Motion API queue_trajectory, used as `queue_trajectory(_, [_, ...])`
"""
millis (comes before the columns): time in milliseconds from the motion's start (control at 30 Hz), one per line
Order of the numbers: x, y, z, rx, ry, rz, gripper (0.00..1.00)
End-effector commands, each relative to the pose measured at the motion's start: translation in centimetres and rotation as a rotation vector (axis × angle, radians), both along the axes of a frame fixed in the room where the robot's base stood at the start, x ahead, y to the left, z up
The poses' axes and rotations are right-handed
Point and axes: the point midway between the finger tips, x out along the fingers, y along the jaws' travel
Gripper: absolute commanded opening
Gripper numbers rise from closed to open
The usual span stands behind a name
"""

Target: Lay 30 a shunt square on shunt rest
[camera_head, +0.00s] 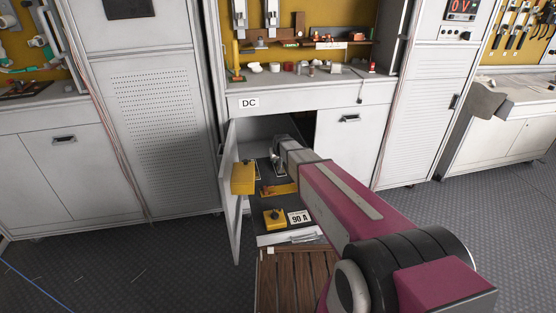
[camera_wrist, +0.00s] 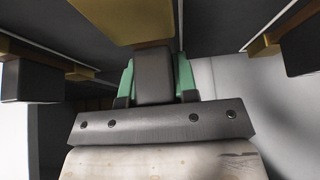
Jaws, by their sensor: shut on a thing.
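In the wrist view my gripper (camera_wrist: 155,85) has its green-padded fingers shut on the dark block of a shunt (camera_wrist: 125,20), whose brass-coloured part shows above the fingers. In the head view my gripper (camera_head: 277,162) is inside the open cabinet under the DC label, mostly hidden by my arm. A yellow shunt (camera_head: 243,178) is by the open door. Another yellow shunt (camera_head: 273,218) with a dark knob lies beside a "90 A" label (camera_head: 299,217). No 30 A marking is readable, and I cannot tell which part is the shunt rest.
The open cabinet door (camera_head: 235,205) stands close on the left. A yellow plate (camera_head: 280,189) lies on the dark drawer surface. A slatted wooden surface (camera_head: 285,280) is in front. In the wrist view, shunts flank the gripper at left (camera_wrist: 30,80) and right (camera_wrist: 300,45).

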Motion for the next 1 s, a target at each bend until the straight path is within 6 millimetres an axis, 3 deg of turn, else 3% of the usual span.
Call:
queue_trajectory(733, [0.0,0.0,-1.1,0.0,-0.002,0.0,0.0])
queue_trajectory(767, [0.0,0.0,-1.1,0.0,-0.001,0.0,0.37])
queue_trajectory(800, [0.0,0.0,-1.1,0.0,-0.001,0.0,0.5])
queue_trajectory(1000, [0.0,0.0,-1.1,0.0,-0.001,0.0,0.53])
